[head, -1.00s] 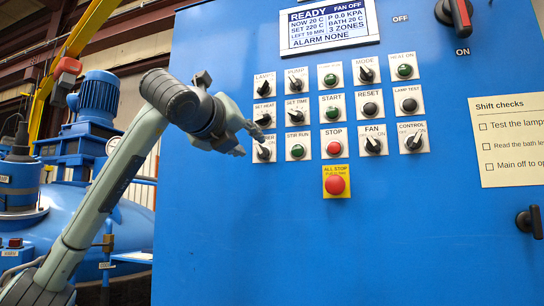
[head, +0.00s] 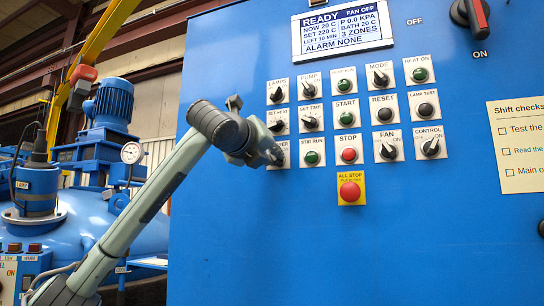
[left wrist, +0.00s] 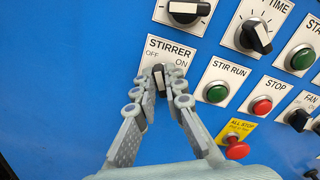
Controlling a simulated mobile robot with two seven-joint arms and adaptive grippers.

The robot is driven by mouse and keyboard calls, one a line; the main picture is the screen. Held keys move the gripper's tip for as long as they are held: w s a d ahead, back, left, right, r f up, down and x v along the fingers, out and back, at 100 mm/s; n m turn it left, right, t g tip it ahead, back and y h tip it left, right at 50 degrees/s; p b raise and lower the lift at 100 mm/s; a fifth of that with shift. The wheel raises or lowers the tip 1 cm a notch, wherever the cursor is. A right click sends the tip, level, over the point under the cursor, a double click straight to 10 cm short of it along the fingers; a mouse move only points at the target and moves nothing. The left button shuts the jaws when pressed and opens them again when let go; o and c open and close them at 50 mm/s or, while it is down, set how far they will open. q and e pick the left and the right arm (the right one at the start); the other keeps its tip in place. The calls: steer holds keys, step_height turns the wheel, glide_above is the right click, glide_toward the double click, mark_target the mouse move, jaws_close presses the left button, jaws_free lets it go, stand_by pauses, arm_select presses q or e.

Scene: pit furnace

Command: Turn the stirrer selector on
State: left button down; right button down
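The stirrer selector (left wrist: 160,80) is a black knob with a white pointer line on a white plate marked STIRRER, OFF at left and ON at right. In the left wrist view its pointer stands roughly upright in the picture, nearer the OFF word. My left gripper (left wrist: 161,84) has one finger on each side of this knob, drawn in narrow and seeming to touch it. In the head view my left gripper (head: 272,156) covers most of the stirrer plate (head: 287,148) at the left end of the lower row. My right gripper is not in view.
Close by are the green STIR RUN button (left wrist: 217,92), red STOP button (left wrist: 261,105), set-time knob (left wrist: 256,36) and red ALL STOP button (head: 349,191). A display (head: 342,30) sits above. The blue panel below the controls is clear.

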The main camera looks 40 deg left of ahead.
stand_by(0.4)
arm_select(q)
steer(key=shift+d+m+p, duration=0.15)
steer(key=shift+m+p, duration=0.45)
steer(key=shift+m, duration=2.4)
steer(key=shift+d+m+p, duration=0.1)
steer(key=shift+m+p, duration=0.5)
steer(key=shift+m, duration=2.4)
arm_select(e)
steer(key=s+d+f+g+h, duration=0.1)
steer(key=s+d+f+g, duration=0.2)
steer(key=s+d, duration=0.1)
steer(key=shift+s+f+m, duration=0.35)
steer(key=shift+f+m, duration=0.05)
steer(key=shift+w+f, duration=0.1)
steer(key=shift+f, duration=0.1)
arm_select(q)
steer(key=c, duration=1.6)
jaws_free()
steer(key=v, duration=1.2)
